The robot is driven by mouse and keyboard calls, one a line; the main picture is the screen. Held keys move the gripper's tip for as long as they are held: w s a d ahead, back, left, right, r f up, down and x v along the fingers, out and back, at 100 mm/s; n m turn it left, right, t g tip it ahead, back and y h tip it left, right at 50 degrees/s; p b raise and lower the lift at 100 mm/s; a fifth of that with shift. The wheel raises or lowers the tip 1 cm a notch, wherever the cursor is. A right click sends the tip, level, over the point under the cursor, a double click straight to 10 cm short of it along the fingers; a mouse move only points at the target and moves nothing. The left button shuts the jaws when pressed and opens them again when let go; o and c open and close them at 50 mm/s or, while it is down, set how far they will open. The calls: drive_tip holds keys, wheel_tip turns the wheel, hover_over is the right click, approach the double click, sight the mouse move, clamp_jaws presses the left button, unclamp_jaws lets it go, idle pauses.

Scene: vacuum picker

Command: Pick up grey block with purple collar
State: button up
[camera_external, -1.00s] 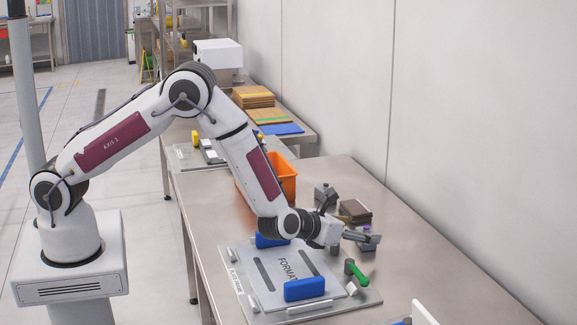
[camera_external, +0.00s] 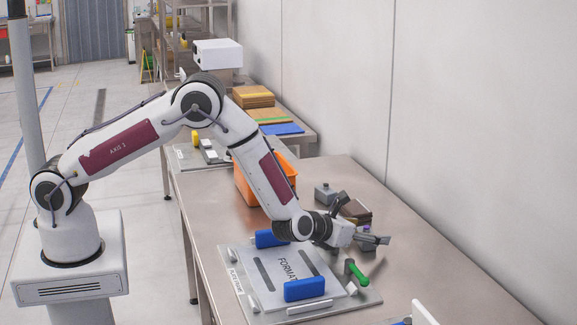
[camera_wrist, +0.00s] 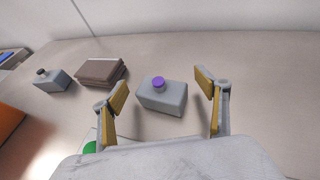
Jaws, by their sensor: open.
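The grey block with purple collar (camera_wrist: 163,98) stands upright on the table in the wrist view, between and a little beyond my open fingertips. In the external view its purple collar (camera_external: 367,229) just shows, and most of the block is hidden behind my gripper. My gripper (camera_wrist: 165,92) is open and empty, with one finger to the left and one to the right of the block. It also shows in the external view (camera_external: 376,240), low over the table's right part.
A brown stack (camera_wrist: 101,72) lies left of the block. Another grey block with a dark collar (camera_wrist: 51,80) stands farther left. A green-handled tool (camera_external: 357,272) and the format plate (camera_external: 262,297) with blue handles are in front. An orange bin (camera_external: 246,187) stands behind.

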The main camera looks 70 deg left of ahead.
sight(367, 228)
drive_tip(key=c, duration=1.2)
drive_tip(key=shift+c, duration=0.2)
drive_tip(key=shift+r, duration=0.1)
drive_tip(key=shift+r, duration=4.95)
